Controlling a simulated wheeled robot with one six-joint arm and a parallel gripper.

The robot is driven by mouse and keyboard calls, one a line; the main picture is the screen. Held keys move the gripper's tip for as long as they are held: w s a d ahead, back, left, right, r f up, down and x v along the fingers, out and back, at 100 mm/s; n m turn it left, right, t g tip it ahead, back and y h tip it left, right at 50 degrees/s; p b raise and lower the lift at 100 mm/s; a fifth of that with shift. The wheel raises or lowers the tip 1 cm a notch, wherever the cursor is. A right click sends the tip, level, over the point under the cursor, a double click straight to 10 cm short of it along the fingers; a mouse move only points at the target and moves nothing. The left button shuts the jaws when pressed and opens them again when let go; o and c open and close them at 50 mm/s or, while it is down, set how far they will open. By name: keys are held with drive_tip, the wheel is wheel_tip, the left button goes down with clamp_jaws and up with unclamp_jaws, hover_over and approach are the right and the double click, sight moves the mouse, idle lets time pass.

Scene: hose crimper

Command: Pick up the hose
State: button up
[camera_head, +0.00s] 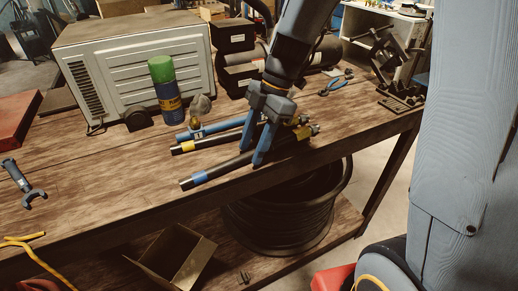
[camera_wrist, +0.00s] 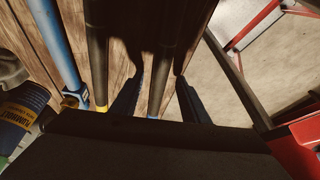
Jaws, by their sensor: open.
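Two black hoses lie side by side on the wooden workbench. The front hose (camera_head: 222,171) has a blue band near its left end and a metal fitting at its right end. The second hose (camera_head: 212,142) has a yellow band and lies just behind it. My gripper (camera_head: 252,155) points down over the front hose, open, with its blue fingers on either side. In the wrist view the front hose (camera_wrist: 166,55) runs between the dark fingers (camera_wrist: 160,80), with gaps visible. The yellow-banded hose (camera_wrist: 97,50) lies outside the left finger. Part of the front hose is hidden behind the fingers.
A blue tool (camera_head: 210,128) lies behind the hoses, near a blue can with a green cap (camera_head: 165,90). A white metal unit (camera_head: 135,55) stands at the back left. Pliers (camera_head: 331,87) lie at right. The bench's front edge (camera_head: 200,205) is close to the hoses.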

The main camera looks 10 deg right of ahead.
drive_tip(key=shift+a+f, duration=0.1)
drive_tip(key=shift+f, duration=0.35)
clamp_jaws()
drive_tip(key=shift+r, duration=0.15)
